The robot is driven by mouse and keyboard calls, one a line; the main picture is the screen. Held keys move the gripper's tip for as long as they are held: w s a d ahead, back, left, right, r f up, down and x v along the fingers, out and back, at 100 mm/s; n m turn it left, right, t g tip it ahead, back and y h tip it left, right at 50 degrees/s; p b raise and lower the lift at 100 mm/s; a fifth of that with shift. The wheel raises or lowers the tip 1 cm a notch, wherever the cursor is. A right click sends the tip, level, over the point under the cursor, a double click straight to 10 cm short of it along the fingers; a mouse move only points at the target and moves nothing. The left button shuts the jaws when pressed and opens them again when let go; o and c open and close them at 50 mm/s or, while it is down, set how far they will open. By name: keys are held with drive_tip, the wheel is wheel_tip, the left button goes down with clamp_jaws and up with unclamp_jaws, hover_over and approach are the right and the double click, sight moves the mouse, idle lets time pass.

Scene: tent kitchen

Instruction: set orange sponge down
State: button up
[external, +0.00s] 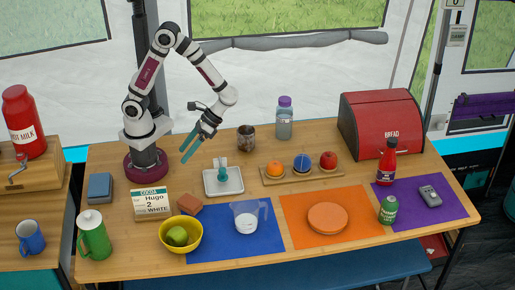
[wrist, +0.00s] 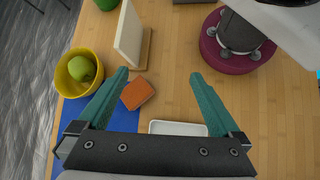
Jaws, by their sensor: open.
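My gripper (external: 189,152) is open and empty, raised above the table behind the white tray. In the wrist view its two teal fingers (wrist: 160,76) are spread wide. Nothing is between the fingertips at their height.
The cocoa sign (external: 152,204) stands left of the sponge, and the yellow bowl (external: 181,246) with a green fruit is in front. A blue mat (external: 262,248) and white tray (external: 237,187) lie to the right. Bare table shows between sign and tray.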

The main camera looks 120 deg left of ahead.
drive_tip(key=s+a+r+m+t+y, duration=0.1)
drive_tip(key=s+r+m+t+y, duration=0.1)
drive_tip(key=m, duration=0.5)
drive_tip(key=s+a+r+m+t+y, duration=0.1)
drive_tip(key=s+r+m+t+y, duration=0.1)
drive_tip(key=s+r+m+y, duration=0.2)
drive_tip(key=s+m+y, duration=0.2)
drive_tip(key=y, duration=0.1)
drive_tip(key=shift+s+a+r+m, duration=0.2)
drive_tip(key=shift+s+r+m, duration=0.1)
drive_tip(key=shift+r+m, duration=0.1)
